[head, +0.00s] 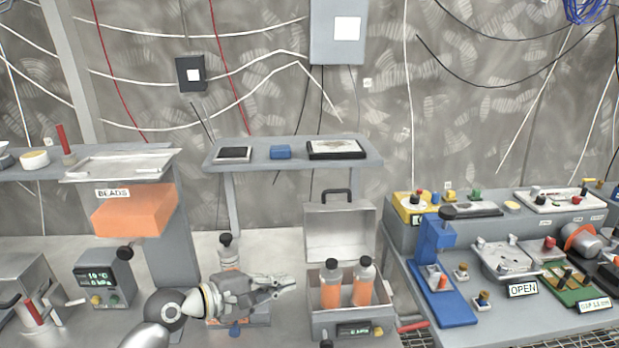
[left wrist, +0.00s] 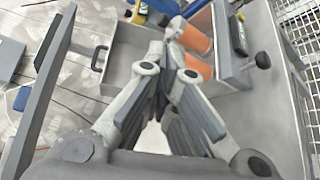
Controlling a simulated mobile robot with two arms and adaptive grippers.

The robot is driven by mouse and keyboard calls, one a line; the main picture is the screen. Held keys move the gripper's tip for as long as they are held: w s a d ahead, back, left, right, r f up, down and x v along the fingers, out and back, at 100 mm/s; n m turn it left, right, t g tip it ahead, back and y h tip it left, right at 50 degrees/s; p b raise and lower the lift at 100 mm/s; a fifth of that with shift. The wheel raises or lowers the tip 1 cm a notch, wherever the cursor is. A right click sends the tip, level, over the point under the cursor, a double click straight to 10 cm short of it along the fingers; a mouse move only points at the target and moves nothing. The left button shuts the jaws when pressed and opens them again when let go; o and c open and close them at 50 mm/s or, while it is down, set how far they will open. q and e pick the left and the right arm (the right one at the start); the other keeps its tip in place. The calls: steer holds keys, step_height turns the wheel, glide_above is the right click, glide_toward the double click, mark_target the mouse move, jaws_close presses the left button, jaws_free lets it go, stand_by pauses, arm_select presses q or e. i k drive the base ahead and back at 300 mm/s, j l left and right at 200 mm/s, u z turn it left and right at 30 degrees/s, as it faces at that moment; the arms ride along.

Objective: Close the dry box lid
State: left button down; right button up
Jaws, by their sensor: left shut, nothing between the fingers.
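The dry box (head: 322,322) is a grey box on the bench, in the middle of the head view. Its lid (head: 340,230) stands open and upright at the back, with a black handle (head: 337,194) on top. Two bottles with orange contents (head: 331,288) and dark caps stand inside. My left gripper (head: 290,284) is shut and empty, just left of the box, its fingertips near the box's left side. In the left wrist view the closed fingers (left wrist: 172,35) lie in front of the box and partly hide it; the lid's handle (left wrist: 98,58) shows at left. My right gripper is not in view.
Another capped bottle (head: 228,252) stands behind my left arm. A raised shelf (head: 380,162) is behind the lid. The orange BEADS hopper (head: 134,212) and a gauge unit (head: 103,278) stand left. A blue press (head: 436,262) and an equipment bench are close on the right.

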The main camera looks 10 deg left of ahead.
mark_target(342, 230)
steer(key=i+j, duration=0.15)
steer(key=i, duration=0.4)
steer(key=i+j, duration=0.2)
steer(key=i, duration=0.4)
